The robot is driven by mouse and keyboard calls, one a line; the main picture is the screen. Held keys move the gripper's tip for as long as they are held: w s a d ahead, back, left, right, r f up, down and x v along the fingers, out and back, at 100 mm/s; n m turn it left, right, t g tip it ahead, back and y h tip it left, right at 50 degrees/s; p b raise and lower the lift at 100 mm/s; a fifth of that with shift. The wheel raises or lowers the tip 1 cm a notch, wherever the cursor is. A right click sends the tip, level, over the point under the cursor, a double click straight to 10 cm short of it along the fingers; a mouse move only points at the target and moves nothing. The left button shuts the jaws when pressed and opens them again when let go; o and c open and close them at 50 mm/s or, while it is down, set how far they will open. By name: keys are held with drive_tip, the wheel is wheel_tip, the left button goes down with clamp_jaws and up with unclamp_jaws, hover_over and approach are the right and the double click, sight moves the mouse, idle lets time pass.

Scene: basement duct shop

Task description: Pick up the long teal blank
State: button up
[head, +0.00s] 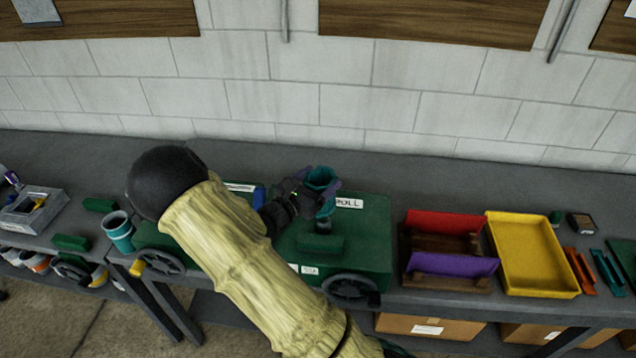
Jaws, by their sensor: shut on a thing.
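My gripper (325,192) is over the green machine labelled ROLL, at the centre of the head view. It is shut on a teal tube-like piece (321,177) with an open round top, held roughly upright. The fingers and wrist hide part of this piece, and its contact with the machine cannot be told. Narrow flat teal strips (606,271) lie on the bench at the far right, beside red-orange strips (580,271). Which one is the long teal blank cannot be told from size here.
The green roll machine (368,232) has a handwheel (351,288) in front. A teal cup-like piece (118,232) stands at left. The bench (420,170) is clear along the wall.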

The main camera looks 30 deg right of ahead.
drive_tip(key=shift+r, duration=0.45)
idle(0.3)
